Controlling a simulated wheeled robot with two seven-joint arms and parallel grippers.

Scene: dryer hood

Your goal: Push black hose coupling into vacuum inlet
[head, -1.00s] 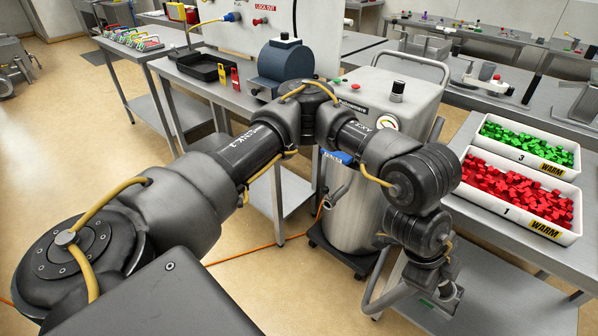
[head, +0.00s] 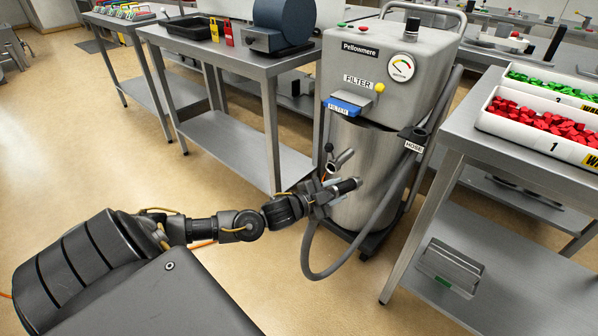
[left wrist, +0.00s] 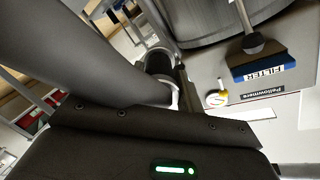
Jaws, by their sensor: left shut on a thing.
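The grey vacuum (head: 355,150) stands upright, with a steel drum below its control box. Its inlet appears to be the short metal stub (head: 343,158) on the drum's front left. My left gripper (head: 328,192) is shut on the black hose coupling (head: 347,186), just below the stub. The coupling lies nearly level, its free end pointing right; it appears apart from the stub. The grey hose (head: 314,262) loops down from the gripper and up to the right. In the left wrist view the hose (left wrist: 85,50) fills the upper left, and the coupling's mating end is unclear.
A hose holder (head: 413,133) is on the vacuum's right side. A steel bench (head: 240,65) stands behind left. Another bench (head: 445,155) at right carries bins of red pieces (head: 545,122) and green pieces.

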